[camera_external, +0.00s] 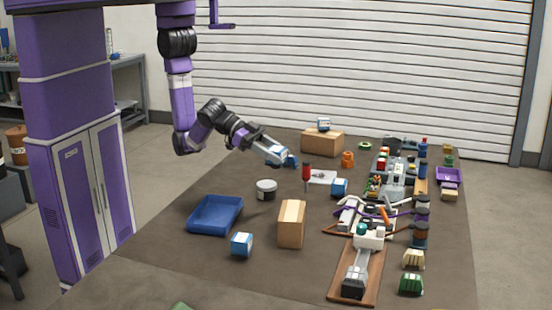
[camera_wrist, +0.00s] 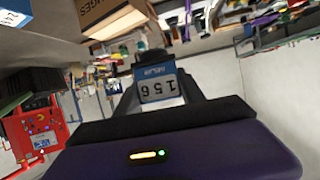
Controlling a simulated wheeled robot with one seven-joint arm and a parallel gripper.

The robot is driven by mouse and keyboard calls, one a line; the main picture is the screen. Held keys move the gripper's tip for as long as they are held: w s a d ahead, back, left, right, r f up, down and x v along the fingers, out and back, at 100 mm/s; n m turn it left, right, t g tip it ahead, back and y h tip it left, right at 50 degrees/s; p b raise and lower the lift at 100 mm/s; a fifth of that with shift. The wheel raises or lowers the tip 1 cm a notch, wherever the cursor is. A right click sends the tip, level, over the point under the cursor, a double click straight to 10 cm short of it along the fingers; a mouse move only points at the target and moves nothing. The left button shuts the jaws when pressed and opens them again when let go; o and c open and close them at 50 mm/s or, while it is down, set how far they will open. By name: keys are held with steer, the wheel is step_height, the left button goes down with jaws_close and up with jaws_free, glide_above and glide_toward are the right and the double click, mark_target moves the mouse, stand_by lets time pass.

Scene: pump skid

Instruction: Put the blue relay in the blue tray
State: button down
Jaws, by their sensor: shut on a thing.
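My gripper (camera_external: 274,153) is shut on a blue relay (camera_wrist: 160,88). The relay has a white label that reads upside down in the wrist view, and it sits between the dark fingers. In the external view the gripper is over the far left part of the table, with blue and white at its tip; the held relay's outline is hard to make out there. The blue tray (camera_external: 193,228) is on the left of the table, nearer the camera than the gripper. It looks empty.
Similar blue-and-white boxes stand near the front (camera_external: 241,245), mid-table (camera_external: 339,187) and on a far carton (camera_external: 322,142). A white-and-black tub (camera_external: 266,190), a red-handled tool (camera_external: 306,172) and a tan box (camera_external: 291,224) stand nearby. The pump equipment (camera_external: 370,238) fills the right side.

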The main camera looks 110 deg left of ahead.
steer(key=s+d+m+h+b, duration=0.1)
steer(key=s+d+h, duration=0.15)
steer(key=s, duration=0.35)
steer(key=s+d+m+h, duration=0.1)
steer(key=s+d+m, duration=0.1)
steer(key=s+d, duration=0.25)
step_height(320, 180, up, 2)
glide_above(216, 218)
steer(key=shift+g+h, duration=0.25)
steer(key=shift+g, duration=0.15)
step_height(216, 218, down, 20)
steer(key=shift+r+b, duration=0.25)
steer(key=shift+b, duration=0.8)
steer(key=shift+f, duration=0.25)
steer(key=c, duration=0.7)
jaws_free()
steer(key=shift+r, duration=0.1)
